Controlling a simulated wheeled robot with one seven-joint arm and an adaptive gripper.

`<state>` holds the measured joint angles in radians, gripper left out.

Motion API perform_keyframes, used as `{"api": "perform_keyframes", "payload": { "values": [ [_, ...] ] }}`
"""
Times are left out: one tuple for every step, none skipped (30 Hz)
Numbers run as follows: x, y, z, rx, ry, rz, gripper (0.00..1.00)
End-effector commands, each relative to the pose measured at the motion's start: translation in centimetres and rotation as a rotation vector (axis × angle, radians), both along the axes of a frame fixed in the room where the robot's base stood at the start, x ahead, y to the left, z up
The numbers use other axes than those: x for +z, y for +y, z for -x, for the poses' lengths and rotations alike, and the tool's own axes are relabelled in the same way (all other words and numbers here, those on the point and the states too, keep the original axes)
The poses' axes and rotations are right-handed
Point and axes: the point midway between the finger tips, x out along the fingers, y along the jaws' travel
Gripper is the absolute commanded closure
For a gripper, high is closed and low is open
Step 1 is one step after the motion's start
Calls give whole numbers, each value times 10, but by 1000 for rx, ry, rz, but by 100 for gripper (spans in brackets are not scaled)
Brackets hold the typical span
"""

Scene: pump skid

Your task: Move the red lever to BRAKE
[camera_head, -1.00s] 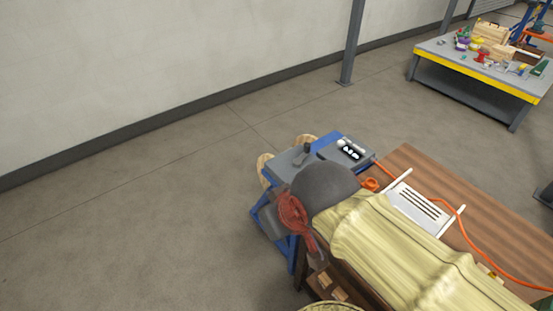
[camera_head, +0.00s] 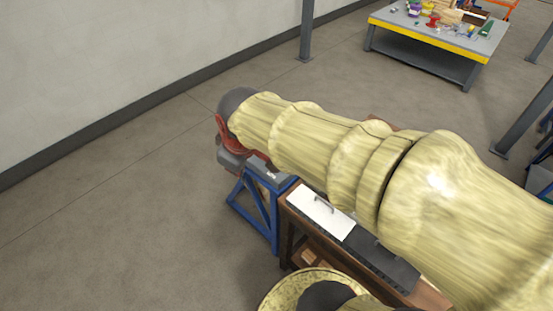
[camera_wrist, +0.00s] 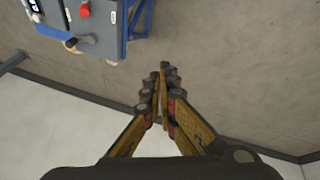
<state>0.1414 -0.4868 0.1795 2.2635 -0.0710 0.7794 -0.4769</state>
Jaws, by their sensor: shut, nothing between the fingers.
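My gripper (camera_wrist: 163,70) has its fingers together and empty in the wrist view, with bare floor and wall behind it. A grey control box (camera_wrist: 102,32) on a blue frame is at the upper left of that view, apart from the fingers. It carries a small red part (camera_wrist: 85,10) and a dark knob (camera_wrist: 71,42); I cannot tell whether the red part is the lever. No BRAKE marking can be read. In the head view my arm hides most of the box; its blue stand (camera_head: 262,212) shows below my gripper (camera_head: 222,140).
A wooden bench (camera_head: 287,228) beside the blue stand bears a white plate (camera_head: 320,212) with a handle, partly under my arm. A yellow-edged worktable (camera_head: 425,48) with several items stands far back. Floor to the left is clear.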

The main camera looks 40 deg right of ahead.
Motion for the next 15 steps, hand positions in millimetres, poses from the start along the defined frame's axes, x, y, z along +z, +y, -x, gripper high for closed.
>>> {"api": "perform_keyframes", "payload": {
  "values": [
    [-11,-18,-19,52,40,38,100],
    [-18,-28,-30,94,58,64,100],
    [-28,-43,-43,151,85,97,100],
    [-37,-54,-53,193,105,119,100],
    [-46,-65,-62,237,126,142,100],
    [-59,-80,-74,295,152,169,100],
    [-70,-91,-81,340,173,188,100],
    [-80,-103,-88,382,191,205,100],
    [-95,-117,-96,439,216,226,100],
    [-105,-127,-101,479,232,240,100],
    [-117,-137,-105,517,251,251,100],
    [-130,-149,-110,565,269,266,100],
    [-140,-156,-113,599,282,274,100],
    [-148,-164,-115,629,294,284,100],
    [-158,-172,-117,665,307,292,100]
  ]
}}
